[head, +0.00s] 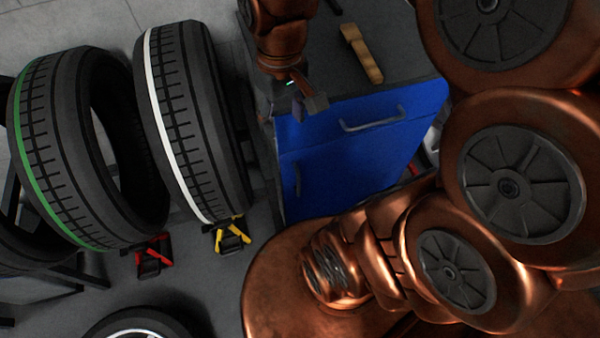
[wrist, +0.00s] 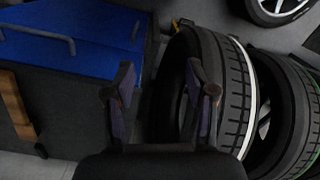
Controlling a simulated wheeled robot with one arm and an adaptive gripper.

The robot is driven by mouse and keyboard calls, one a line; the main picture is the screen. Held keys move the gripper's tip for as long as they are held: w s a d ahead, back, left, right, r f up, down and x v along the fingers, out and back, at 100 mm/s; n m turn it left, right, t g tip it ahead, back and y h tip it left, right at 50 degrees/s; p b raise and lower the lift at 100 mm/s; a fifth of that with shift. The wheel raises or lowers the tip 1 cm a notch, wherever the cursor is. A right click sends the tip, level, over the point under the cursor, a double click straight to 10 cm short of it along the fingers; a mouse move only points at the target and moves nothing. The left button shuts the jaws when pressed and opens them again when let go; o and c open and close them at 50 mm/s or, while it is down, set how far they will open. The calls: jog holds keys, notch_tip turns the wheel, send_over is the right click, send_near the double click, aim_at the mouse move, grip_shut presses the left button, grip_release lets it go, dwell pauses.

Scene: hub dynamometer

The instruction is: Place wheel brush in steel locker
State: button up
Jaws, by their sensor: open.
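A wooden-handled brush (head: 362,54), which looks like the wheel brush, lies on the dark top of a blue cabinet (head: 350,150). Its tan wood also shows at the left edge of the wrist view (wrist: 16,106). The cabinet has a closed front with two metal handles; I cannot tell whether it is the steel locker. My gripper (head: 301,92) is at the cabinet's left front corner, left of the brush and apart from it. In the wrist view my gripper (wrist: 162,88) has its fingers spread with nothing between them.
A white-striped tyre (head: 185,110) and a green-striped tyre (head: 65,150) stand left of the cabinet. Yellow (head: 232,235) and red (head: 153,254) chocks sit on the floor by them. Another wheel (head: 140,328) lies at the bottom. Grey floor shows between these.

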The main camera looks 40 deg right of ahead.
jog(key=s+a+f, duration=0.1)
jog(key=s+a, duration=0.1)
jog(key=s, duration=0.3)
jog(key=s+a+f+g, duration=0.1)
jog(key=s+a+f, duration=0.1)
jog(key=s, duration=0.3)
jog(key=shift+s+f, duration=0.2)
jog(key=shift+f, duration=0.05)
jog(key=shift+r+p, duration=0.3)
jog(key=shift+c, duration=0.4)
